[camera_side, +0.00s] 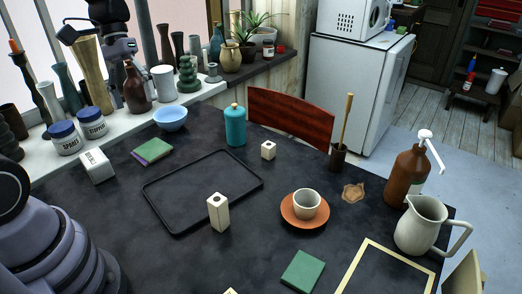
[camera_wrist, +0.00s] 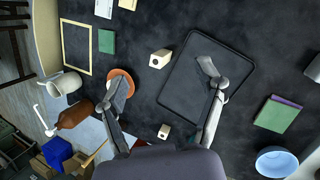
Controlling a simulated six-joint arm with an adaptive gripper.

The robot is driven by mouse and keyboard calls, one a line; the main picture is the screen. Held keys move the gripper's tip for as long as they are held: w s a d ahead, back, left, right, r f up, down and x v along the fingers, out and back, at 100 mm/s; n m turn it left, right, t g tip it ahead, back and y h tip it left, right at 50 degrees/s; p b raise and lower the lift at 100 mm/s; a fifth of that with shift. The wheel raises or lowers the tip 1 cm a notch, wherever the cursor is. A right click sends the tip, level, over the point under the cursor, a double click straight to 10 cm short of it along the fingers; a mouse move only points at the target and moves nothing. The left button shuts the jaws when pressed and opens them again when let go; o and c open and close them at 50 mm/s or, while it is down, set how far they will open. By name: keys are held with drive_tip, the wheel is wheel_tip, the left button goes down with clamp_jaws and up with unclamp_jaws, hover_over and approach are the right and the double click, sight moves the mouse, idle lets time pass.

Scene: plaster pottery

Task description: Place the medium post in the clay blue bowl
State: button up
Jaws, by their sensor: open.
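A pale square post (camera_side: 218,215) with a dark hole in its top stands upright on the table by the tray's front edge; it also shows in the wrist view (camera_wrist: 160,59). A shorter pale post (camera_side: 268,150) stands behind the tray. A third pale piece is cut off at the wrist view's top edge, so its height is unclear. The blue bowl (camera_side: 171,119) sits at the back left, empty as far as I see; it also shows in the wrist view (camera_wrist: 277,162). My gripper (camera_wrist: 164,74) is open, fingers wide apart, empty, above the table.
A black tray (camera_side: 178,231) lies mid-table, empty. A cup on an orange saucer (camera_side: 304,224), a jug (camera_side: 420,225), a brown pump bottle (camera_side: 405,175) and a teal bottle (camera_side: 235,128) stand around it. Paint jars and vases crowd the sill behind the bowl.

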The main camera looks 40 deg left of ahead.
drive_tip(key=w+a+f+n+h, duration=0.1)
drive_tip(key=f+n+h, duration=0.3)
drive_tip(key=f, duration=0.5)
drive_tip(key=w+a+f+n+t+h, duration=0.1)
drive_tip(key=w+f+n+h, duration=0.3)
drive_tip(key=f, duration=0.5)
drive_tip(key=w+a+f+n+h, duration=0.2)
drive_tip(key=w+f+n+h, duration=0.1)
drive_tip(key=f, duration=0.6)
drive_tip(key=shift+a+n+h, duration=0.15)
drive_tip(key=shift+n+h, duration=0.65)
drive_tip(key=shift+h, duration=0.4)
drive_tip(key=shift+s+f+t, duration=0.1)
drive_tip(key=shift+f+t, duration=0.3)
approach(217, 202)
drive_tip(key=d, duration=0.1)
drive_tip(key=d+f, duration=0.1)
drive_tip(key=d, duration=0.1)
drive_tip(key=shift+w+d+f, duration=0.2)
drive_tip(key=shift+d+f, duration=0.05)
drive_tip(key=shift+d, duration=0.05)
drive_tip(key=d, duration=0.5)
drive_tip(key=shift+w+d, duration=0.15)
drive_tip(key=shift+d, duration=0.2)
